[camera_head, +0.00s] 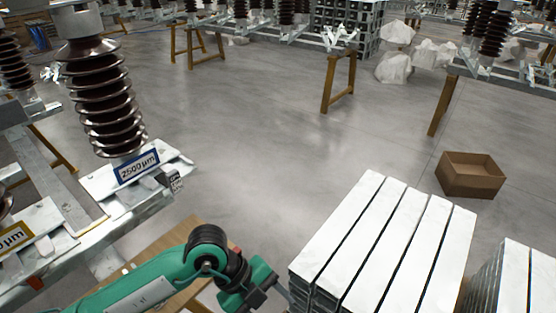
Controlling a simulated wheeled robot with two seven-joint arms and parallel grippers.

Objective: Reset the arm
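My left arm (150,285), green with dark joints, comes in from the lower left. Its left gripper (262,292) is at the bottom centre, low in the picture, just left of the stack of pale slabs (385,240). I cannot tell whether it touches the stack. The fingers are small, dark and partly cut off, so their opening is unclear. No object shows in them. My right arm and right gripper are not in view.
A brown ribbed insulator (105,100) stands on a metal frame at left, with a "2500 μm" label (138,167). More slabs (510,285) lie at lower right. An open cardboard box (470,175) sits on the floor. The grey floor (260,130) in the middle is clear.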

